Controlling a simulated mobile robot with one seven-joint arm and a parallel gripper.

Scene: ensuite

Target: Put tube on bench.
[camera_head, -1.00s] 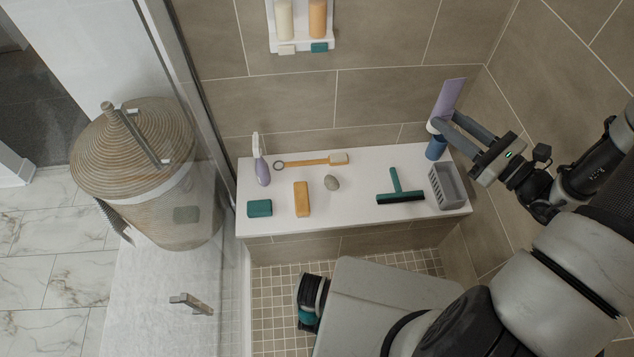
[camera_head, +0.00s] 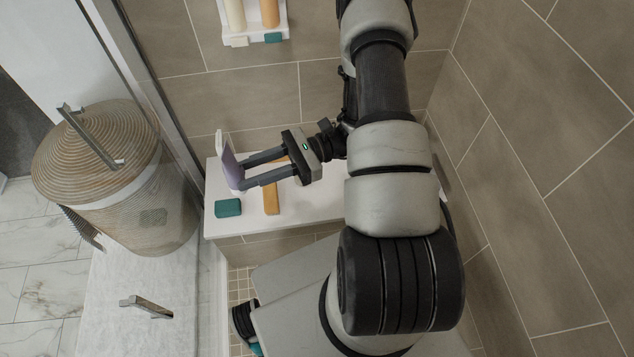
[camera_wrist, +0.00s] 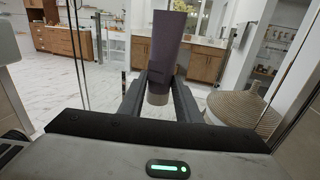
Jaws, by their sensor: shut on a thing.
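My gripper (camera_head: 262,176) is shut on the purple tube (camera_head: 236,176), near the left end of the white bench (camera_head: 308,211). In the wrist view the tube (camera_wrist: 165,48) stands roughly upright between the fingers, its wide end up and a greyish cap at the bottom. I cannot tell whether the tube's lower end touches the bench or hangs above it. My arm hides the right part of the bench.
A teal block (camera_head: 228,208) and an orange-yellow bar (camera_head: 271,200) lie on the bench close to my gripper. A wicker basket (camera_head: 100,160) stands at the left beyond the glass.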

